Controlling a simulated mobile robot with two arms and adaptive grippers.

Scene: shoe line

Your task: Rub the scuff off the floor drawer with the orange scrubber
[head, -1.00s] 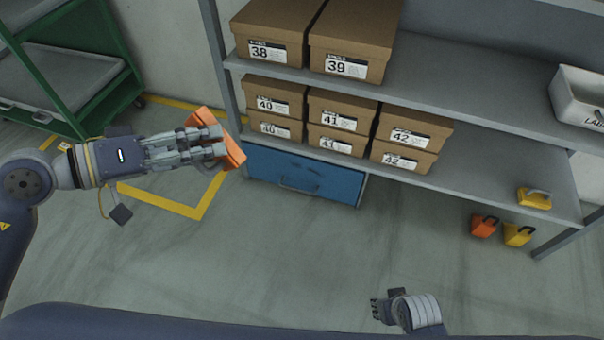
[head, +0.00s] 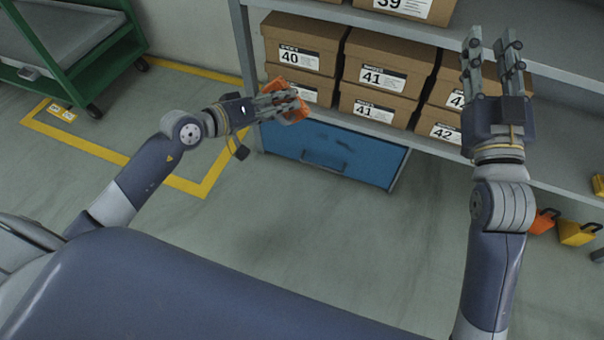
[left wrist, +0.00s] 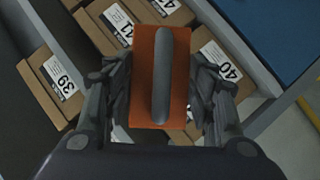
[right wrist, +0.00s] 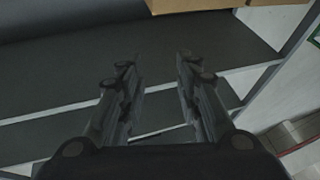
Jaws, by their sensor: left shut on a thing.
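The blue floor drawer (head: 330,155) sits under the lowest shelf, with a handle on its front and dark scuff marks near its upper middle. My left gripper (head: 288,103) is shut on the orange scrubber (head: 291,85), holding it in front of the boxes just above the drawer's upper left part. In the left wrist view the scrubber (left wrist: 160,110) shows its grey handle between the fingers. A corner of the drawer (left wrist: 270,40) shows at upper right there. My right gripper (head: 492,62) is raised in front of the shelves at right, its fingers apart and empty.
Shoe boxes (head: 375,105) are stacked on the lower shelf above the drawer. An orange block (head: 544,221) and a yellow one (head: 577,233) stand on the floor at right. A green cart (head: 85,60) is at upper left. The floor before the drawer is clear.

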